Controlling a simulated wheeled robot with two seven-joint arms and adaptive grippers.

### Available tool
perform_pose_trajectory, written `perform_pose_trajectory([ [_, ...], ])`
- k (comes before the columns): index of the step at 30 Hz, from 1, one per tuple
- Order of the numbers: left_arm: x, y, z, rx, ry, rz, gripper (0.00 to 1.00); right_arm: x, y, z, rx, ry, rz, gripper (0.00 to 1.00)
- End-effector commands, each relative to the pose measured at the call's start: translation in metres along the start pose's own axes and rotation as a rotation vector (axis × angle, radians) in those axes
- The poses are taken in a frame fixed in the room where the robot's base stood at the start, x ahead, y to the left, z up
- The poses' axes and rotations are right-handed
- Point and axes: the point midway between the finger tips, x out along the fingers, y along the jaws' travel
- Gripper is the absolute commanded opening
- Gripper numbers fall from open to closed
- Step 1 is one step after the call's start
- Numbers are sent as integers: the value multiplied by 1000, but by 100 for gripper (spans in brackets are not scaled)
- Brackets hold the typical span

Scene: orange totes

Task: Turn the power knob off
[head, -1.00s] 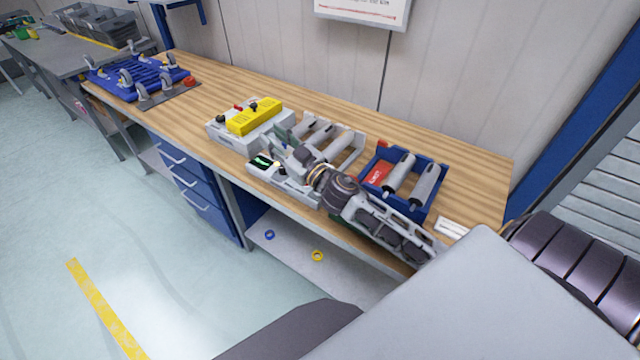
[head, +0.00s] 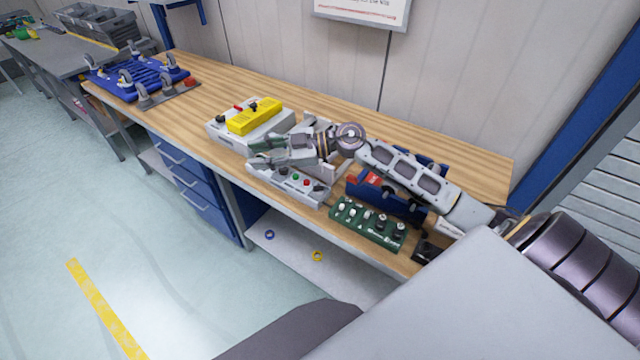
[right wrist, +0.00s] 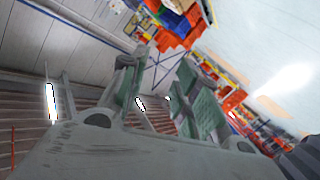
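A grey control box with a yellow block on top (head: 256,117) stands on the bench; small black and red controls show on it. In front is a low grey panel (head: 308,191) with red and green buttons; its left end is partly hidden by my right gripper. I cannot tell which control is the power knob. My right gripper (head: 257,152) points left, close to the front of the yellow-topped box and over the grey panel. In the right wrist view, its green-padded fingers (right wrist: 162,98) are apart with nothing between them. My left gripper is not in view.
A green panel with several knobs (head: 366,225) lies at the bench's front edge. A blue bin (head: 372,203) is partly hidden under my right arm. A blue frame with casters (head: 135,75) stands at the far left. The wooden bench between it and the box is clear.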

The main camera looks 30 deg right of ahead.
Motion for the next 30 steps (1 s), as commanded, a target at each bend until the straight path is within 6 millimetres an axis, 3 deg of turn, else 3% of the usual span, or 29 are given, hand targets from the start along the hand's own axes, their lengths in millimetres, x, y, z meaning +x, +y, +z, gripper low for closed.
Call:
perform_pose_trajectory([
  [11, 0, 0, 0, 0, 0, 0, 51, -48, -2, 50, 62, -334, -235, 31],
  [21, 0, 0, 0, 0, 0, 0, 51, -127, 16, 92, 190, -722, -324, 31],
  [27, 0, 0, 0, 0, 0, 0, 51, -173, 27, 104, 271, -916, -322, 31],
  [30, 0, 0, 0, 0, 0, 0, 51, -186, 30, 106, 295, -969, -316, 31],
])
